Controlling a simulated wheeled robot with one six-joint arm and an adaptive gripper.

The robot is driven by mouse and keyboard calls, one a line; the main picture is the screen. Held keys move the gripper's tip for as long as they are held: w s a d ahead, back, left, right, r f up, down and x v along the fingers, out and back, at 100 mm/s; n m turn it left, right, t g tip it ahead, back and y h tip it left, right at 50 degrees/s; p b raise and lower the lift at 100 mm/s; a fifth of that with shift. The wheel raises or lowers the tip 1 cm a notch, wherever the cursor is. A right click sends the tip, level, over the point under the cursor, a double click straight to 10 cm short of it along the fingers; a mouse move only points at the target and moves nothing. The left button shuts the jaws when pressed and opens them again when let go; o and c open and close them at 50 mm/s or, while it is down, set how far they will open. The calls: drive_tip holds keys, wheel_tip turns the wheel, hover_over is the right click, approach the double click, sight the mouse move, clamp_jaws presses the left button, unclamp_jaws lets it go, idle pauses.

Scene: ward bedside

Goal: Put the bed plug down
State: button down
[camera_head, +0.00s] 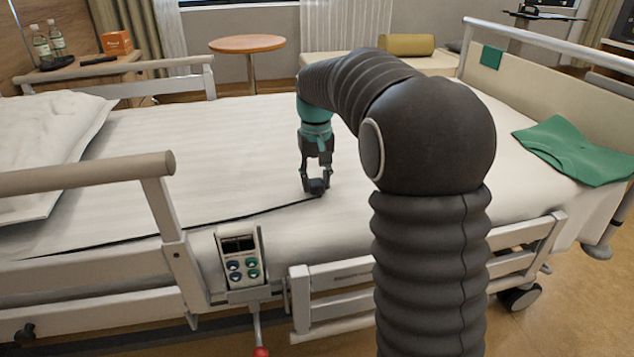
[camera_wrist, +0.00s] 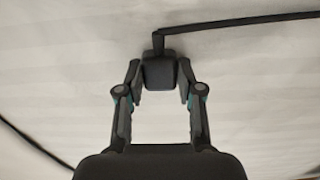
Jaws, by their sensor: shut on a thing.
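The bed plug is a small dark block (camera_head: 316,186) at the end of a black cable (camera_head: 240,214). It is low over the white mattress (camera_head: 130,135), and I cannot tell for sure whether it touches the sheet. My gripper (camera_head: 315,182) points down with its fingers shut on the plug. In the wrist view the plug (camera_wrist: 160,72) sits between the two fingertips, with the cable leaving its top and bending right. Part of the plug's sides is hidden by the fingers.
The cable runs left across the bed. A pillow (camera_head: 45,140) lies at the left and a green cloth (camera_head: 575,150) at the right end. Bed rails (camera_head: 90,175) and a handset (camera_head: 240,258) line the near side. The mattress around my gripper is mostly clear.

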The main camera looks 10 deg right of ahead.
sight(316, 181)
drive_tip(key=shift+f, duration=0.2)
drive_tip(key=shift+f, duration=0.1)
drive_tip(key=c, duration=0.7)
unclamp_jaws()
drive_tip(key=shift+c, duration=0.2)
wheel_tip(316, 181, up, 11)
drive_tip(key=p, duration=0.2)
drive_tip(key=s+r+t, duration=0.2)
drive_tip(key=s+r, duration=0.1)
drive_tip(key=s, duration=0.6)
drive_tip(key=s+f+t, duration=0.1)
drive_tip(key=s+f, duration=0.4)
drive_tip(key=s, duration=0.5)
drive_tip(key=s+f+t, duration=0.2)
drive_tip(key=s+f, duration=0.3)
drive_tip(key=s, duration=0.6)
drive_tip(key=shift+s+f+t, duration=0.15)
drive_tip(key=shift+s+t, duration=0.1)
drive_tip(key=shift+t, duration=0.05)
